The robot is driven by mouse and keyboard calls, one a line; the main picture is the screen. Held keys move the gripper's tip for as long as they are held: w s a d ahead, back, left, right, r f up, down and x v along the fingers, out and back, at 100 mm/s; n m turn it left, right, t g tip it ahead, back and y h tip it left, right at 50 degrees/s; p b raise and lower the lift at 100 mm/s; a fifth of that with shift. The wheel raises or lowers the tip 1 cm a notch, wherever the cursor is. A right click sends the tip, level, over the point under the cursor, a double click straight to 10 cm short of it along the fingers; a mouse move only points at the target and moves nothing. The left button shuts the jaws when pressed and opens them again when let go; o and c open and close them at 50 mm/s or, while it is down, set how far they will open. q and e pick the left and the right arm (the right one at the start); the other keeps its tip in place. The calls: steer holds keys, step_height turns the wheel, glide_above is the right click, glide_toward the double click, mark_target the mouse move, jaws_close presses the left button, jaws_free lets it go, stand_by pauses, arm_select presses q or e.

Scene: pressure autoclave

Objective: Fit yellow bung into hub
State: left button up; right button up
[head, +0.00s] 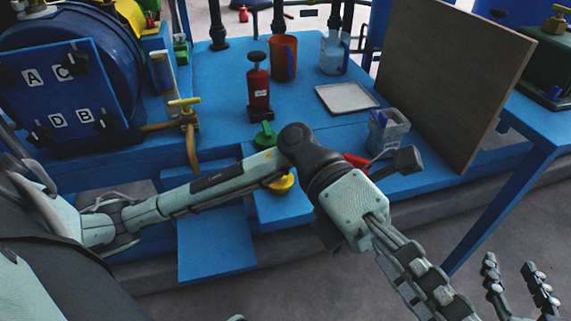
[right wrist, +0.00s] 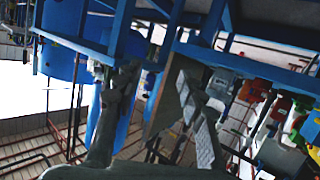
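The yellow bung (head: 283,184) appears as a yellow piece on the blue step, partly hidden behind my left arm. I cannot make out which part is the hub. My left gripper (head: 425,283) is over the floor at lower right, well away from the yellow piece; its fingers show side-on, and I cannot tell how far apart they are. My right gripper (head: 518,285) is at the lower right edge, far from the yellow piece. Its fingers stand apart with nothing between them. They also show spread in the right wrist view (right wrist: 155,115).
A blue autoclave (head: 110,60) with a lettered panel stands left. The blue bench holds a red bottle (head: 259,90), a green knobbed piece (head: 264,135), an orange beaker (head: 283,57), a clear beaker (head: 334,52), a white tray (head: 347,97) and a clear container (head: 387,132). A brown board (head: 455,75) stands right.

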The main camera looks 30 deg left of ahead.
arm_select(q)
steer(key=w+a+f+t+y, duration=0.3)
steer(key=w+a+f+y, duration=0.2)
steer(key=a+f+y, duration=0.1)
steer(key=n+t+y+p, duration=0.2)
steer(key=t+y, duration=0.3)
steer(key=y, duration=0.4)
glide_above(280, 177)
steer(key=w, duration=0.2)
steer(key=shift+a+f, duration=0.3)
steer(key=shift+f, duration=0.25)
steer(key=shift+a+f+y, duration=0.15)
steer(key=shift+a+y, duration=0.1)
steer(key=shift+y, duration=0.05)
steer(key=f, duration=0.7)
steer(key=shift+a+f, duration=0.15)
steer(key=shift+a, duration=0.1)
arm_select(e)
steer(key=s+d+f+g+h, duration=0.3)
steer(key=s+d+f+g, duration=0.2)
steer(key=s+d+f, duration=0.1)
step_height(280, 177, down, 2)
steer(key=shift+s+d+f+m+g, duration=0.2)
steer(key=shift+s+d+m+g, duration=0.1)
steer(key=shift+d+m+g, duration=0.15)
arm_select(q)
steer(key=c, duration=1.3)
